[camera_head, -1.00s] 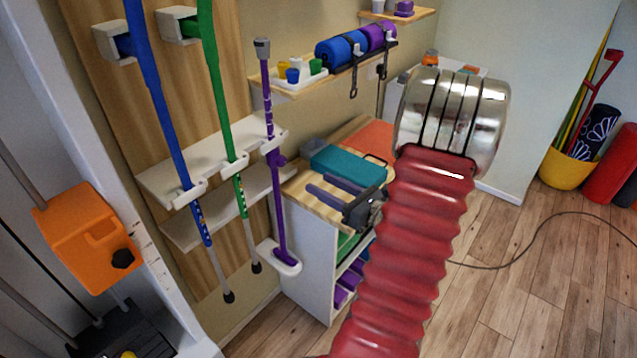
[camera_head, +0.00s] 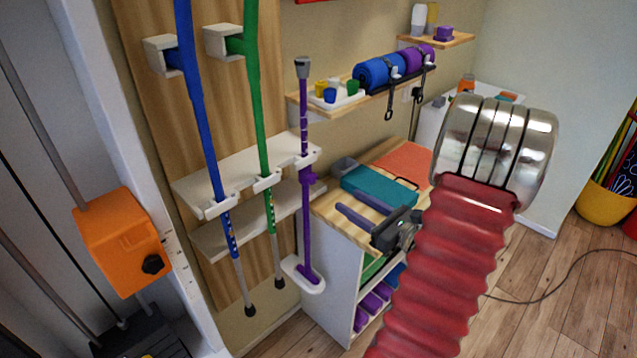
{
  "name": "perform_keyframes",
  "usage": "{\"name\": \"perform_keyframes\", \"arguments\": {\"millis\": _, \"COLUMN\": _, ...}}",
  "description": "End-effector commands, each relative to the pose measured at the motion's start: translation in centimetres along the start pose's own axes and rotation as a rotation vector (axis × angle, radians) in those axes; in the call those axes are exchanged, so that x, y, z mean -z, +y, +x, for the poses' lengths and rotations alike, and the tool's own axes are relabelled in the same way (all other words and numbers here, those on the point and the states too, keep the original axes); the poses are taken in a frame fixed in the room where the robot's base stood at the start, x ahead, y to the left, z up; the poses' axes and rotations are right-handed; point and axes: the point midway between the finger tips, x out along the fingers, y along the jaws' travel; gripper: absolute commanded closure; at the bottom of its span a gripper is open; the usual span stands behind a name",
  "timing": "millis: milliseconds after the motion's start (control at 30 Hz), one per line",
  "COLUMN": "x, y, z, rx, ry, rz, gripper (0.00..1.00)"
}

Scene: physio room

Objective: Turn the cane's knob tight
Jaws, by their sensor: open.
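A purple cane (camera_head: 305,222) with a grey top stands upright against the wall rack, its foot in a white holder (camera_head: 303,276). A small purple knob (camera_head: 309,178) sticks out from its shaft just below the upper white shelf. My gripper (camera_head: 340,200) has two blue-grey fingers, spread apart with nothing between them. It is to the right of the cane and a little lower than the knob in the picture, pointing left towards the shaft. The fingers look apart from the cane and knob; their exact depth gap is hard to tell. My red ribbed arm covers the lower right.
A blue pole (camera_head: 202,110) and a green pole (camera_head: 258,105) hang in the rack left of the cane. Behind my gripper, a wooden-topped cabinet (camera_head: 325,212) holds a teal case (camera_head: 375,187). Above is a shelf with cups and rolls. An orange box (camera_head: 122,240) is at left.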

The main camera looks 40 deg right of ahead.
Motion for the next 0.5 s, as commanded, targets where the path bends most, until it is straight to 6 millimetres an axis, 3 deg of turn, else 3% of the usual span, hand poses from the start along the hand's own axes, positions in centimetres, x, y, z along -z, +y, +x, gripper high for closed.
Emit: {"name": "perform_keyframes", "arguments": {"millis": 500, "x": 0.0, "y": 0.1, "z": 5.9, "rx": -0.003, "ry": 0.001, "rz": 0.001, "gripper": 0.54}}
